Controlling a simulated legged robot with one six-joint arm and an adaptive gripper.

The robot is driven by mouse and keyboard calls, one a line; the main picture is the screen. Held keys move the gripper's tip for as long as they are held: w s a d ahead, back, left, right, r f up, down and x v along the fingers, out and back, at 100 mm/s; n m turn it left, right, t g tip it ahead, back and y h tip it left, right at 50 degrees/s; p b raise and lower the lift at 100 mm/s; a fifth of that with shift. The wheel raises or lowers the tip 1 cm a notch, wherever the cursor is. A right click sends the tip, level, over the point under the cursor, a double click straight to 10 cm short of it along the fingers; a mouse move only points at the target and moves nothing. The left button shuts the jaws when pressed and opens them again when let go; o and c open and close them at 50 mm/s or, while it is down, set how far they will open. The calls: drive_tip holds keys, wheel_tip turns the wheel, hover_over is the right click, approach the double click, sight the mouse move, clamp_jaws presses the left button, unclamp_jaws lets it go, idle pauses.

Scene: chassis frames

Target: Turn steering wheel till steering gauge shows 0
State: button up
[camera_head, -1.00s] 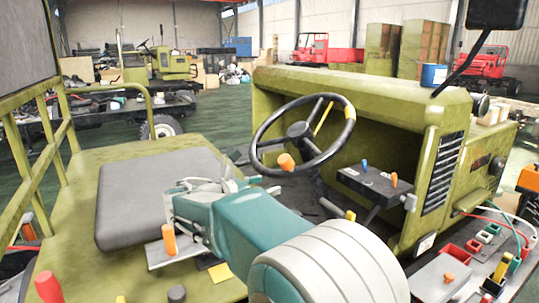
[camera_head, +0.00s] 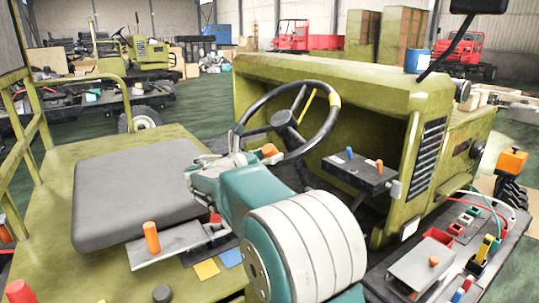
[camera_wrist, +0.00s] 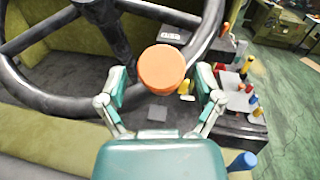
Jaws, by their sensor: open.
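The black steering wheel (camera_head: 262,104) has a yellow band on its rim and an orange knob (camera_head: 269,150) on its near side. The wheel also shows in the wrist view (camera_wrist: 45,102), with the orange knob (camera_wrist: 162,70) in front of my gripper. My gripper (camera_wrist: 163,88) is open, one finger on each side of the knob's lower part in that picture; contact cannot be told. In the head view my gripper (camera_head: 240,146) is at the wheel's near left rim. A small display (camera_wrist: 171,36), perhaps the steering gauge, shows behind the knob; its digits are unreadable.
A grey seat (camera_head: 130,190) lies left of my arm. A dark lever box (camera_head: 358,174) with blue and orange knobs stands right of the wheel. The olive dashboard body (camera_head: 330,85) is behind it. An orange-handled lever (camera_head: 151,238) stands by the seat.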

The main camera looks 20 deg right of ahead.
drive_tip(key=shift+d, duration=0.15)
clamp_jaws()
drive_tip(key=s+d+r+n+t+y, duration=0.3)
drive_tip(key=d+n+t+y, duration=0.1)
drive_tip(key=d+n, duration=0.1)
drive_tip(key=shift+d+r+n+t, duration=0.35)
drive_tip(key=shift+d+n+t, duration=0.05)
drive_tip(key=shift+n, duration=0.4)
unclamp_jaws()
drive_tip(key=shift+w, duration=0.1)
